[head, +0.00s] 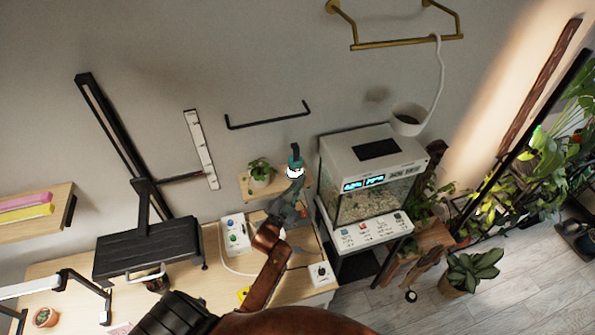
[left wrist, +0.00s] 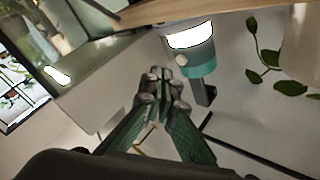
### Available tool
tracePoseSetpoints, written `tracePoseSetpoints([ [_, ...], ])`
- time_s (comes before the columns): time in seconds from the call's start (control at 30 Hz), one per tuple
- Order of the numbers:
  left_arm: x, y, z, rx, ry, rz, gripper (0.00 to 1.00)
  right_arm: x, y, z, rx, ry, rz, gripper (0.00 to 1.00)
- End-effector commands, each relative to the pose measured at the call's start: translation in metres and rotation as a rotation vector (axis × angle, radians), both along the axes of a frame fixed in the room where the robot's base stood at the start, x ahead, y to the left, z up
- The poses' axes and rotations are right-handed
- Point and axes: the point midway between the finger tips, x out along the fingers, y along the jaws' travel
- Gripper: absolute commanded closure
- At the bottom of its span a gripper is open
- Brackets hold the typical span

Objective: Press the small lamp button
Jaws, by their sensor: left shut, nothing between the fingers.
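The small lamp (head: 295,163) is teal with a glowing white band and stands at the small wall shelf. In the left wrist view the lamp (left wrist: 198,58) appears upside down, and a small pale round button (left wrist: 181,60) shows on its teal side. My left gripper (head: 296,188) is in front of the lamp and overlaps its lower part in the head view. In the left wrist view the left gripper (left wrist: 163,74) is shut and empty, its fingertips close beside the button. Whether they touch it I cannot tell. My right gripper is not in view.
The wall shelf (head: 245,187) also holds a potted plant (head: 260,172). A terrarium tank (head: 375,165) with a lit display stands close on the right. Below are a white control box (head: 234,233) and a white switch box (head: 320,273) on the wooden table.

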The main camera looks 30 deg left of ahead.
Motion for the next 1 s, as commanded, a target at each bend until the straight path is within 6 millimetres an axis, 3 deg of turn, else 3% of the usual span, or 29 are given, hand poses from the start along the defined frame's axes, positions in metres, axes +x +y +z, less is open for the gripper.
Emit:
tracePoseSetpoints([
  [0.5,-0.030,-0.036,0.001,-0.002,-0.001,0.001,1.00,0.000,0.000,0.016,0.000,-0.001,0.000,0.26],
  [1.0,-0.032,-0.038,0.001,-0.001,-0.001,0.001,1.00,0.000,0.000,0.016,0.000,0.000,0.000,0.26],
])
